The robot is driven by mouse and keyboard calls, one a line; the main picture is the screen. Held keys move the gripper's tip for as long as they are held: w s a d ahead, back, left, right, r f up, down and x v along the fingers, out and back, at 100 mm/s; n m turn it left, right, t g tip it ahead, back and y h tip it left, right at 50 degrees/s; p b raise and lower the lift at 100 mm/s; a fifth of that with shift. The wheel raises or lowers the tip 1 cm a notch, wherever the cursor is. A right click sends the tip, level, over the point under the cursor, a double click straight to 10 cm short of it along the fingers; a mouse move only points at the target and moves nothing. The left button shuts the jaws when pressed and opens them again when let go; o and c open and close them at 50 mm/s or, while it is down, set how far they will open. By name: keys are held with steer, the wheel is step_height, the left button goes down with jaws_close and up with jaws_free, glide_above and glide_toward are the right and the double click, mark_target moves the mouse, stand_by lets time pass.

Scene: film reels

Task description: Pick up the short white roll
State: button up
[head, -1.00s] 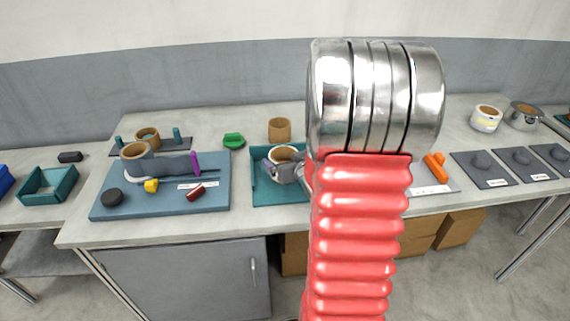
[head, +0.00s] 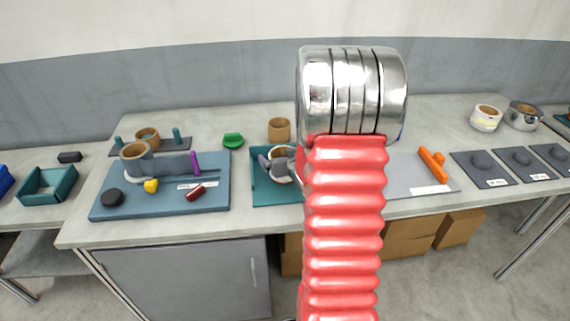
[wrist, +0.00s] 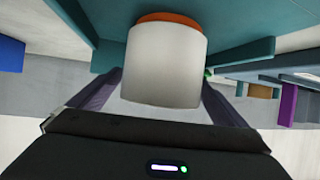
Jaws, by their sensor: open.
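The short white roll (head: 283,179), with a brown-orange core or end, stands in a teal tray (head: 262,197) in the middle of the bench. My red arm hides part of it and the tray's right side. In the wrist view the white roll (wrist: 163,68) fills the space between my two purple-grey fingers. My gripper (wrist: 160,98) is open, with a finger on each side of the roll. In the head view my gripper (head: 272,165) is at the roll, partly hidden by my arm. I cannot tell whether either finger touches the roll.
A brown roll (head: 279,129) and a green object (head: 233,140) stand behind the tray. A blue board (head: 125,208) with several small items lies left. An orange piece (head: 433,165) is right of my arm. Another whitish roll (head: 486,118) stands far right.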

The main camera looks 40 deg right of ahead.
steer(key=shift+x, duration=0.9)
steer(key=shift+c, duration=0.6)
steer(key=c, duration=1.2)
steer(key=shift+r, duration=0.1)
step_height(320, 180, up, 10)
